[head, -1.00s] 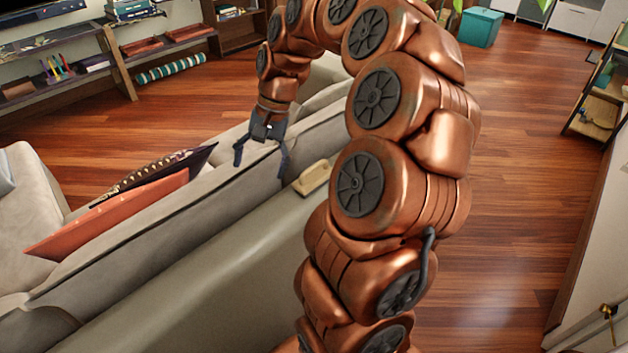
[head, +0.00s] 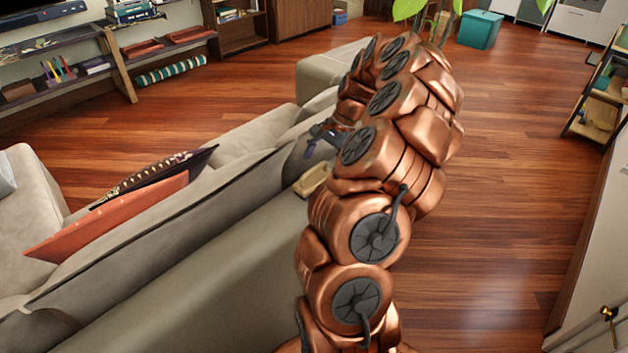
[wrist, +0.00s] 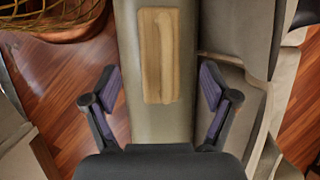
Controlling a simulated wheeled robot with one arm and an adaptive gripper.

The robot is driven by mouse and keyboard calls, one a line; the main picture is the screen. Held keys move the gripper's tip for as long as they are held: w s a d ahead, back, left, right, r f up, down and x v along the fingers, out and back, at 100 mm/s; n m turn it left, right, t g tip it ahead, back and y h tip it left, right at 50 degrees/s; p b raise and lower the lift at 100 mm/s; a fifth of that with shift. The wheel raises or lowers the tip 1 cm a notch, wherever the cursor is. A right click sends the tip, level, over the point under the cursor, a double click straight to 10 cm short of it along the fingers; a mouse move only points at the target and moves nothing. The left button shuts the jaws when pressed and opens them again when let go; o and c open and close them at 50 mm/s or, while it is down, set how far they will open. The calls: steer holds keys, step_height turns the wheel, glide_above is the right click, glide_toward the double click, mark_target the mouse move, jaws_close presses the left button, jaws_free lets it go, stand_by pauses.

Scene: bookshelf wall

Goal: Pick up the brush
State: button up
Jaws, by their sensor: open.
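The brush (head: 312,179) is a tan, wooden-looking block lying on the flat grey-green ledge behind the sofa, partly hidden by my arm in the head view. In the wrist view the brush (wrist: 159,55) shows from above as an upright rectangle with a raised lighter strip along it. My gripper (head: 318,143) is just above and beyond the brush in the head view, partly behind my arm. In the wrist view my gripper (wrist: 159,86) is open and empty, its fingers spread wider than the brush, one to each side of its line.
The grey sofa (head: 190,215) runs alongside the ledge (head: 215,262), with an orange cushion (head: 110,217) and a dark patterned cushion (head: 155,175) on it. A woven basket (wrist: 55,15) stands by the ledge. The wooden floor (head: 500,220) right of my arm is clear.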

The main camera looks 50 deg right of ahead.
mark_target(313, 179)
steer(key=shift+p+x, duration=0.85)
steer(key=shift+x, duration=1.7)
steer(key=shift+d, duration=0.1)
steer(key=c, duration=1.4)
steer(key=shift+w+r+b, duration=0.1)
steer(key=shift+r+b, duration=0.55)
steer(key=shift+r, duration=1.1)
steer(key=s+a+b, duration=0.1)
steer(key=s, duration=0.4)
steer(key=s+a+r+b, duration=0.1)
steer(key=s+a, duration=0.1)
steer(key=s, duration=0.3)
steer(key=s+a+b, duration=0.1)
steer(key=s+b, duration=0.1)
steer(key=s, duration=0.3)
steer(key=shift+s+a+r, duration=0.2)
steer(key=shift+s+a, duration=0.05)
steer(key=shift+a, duration=0.05)
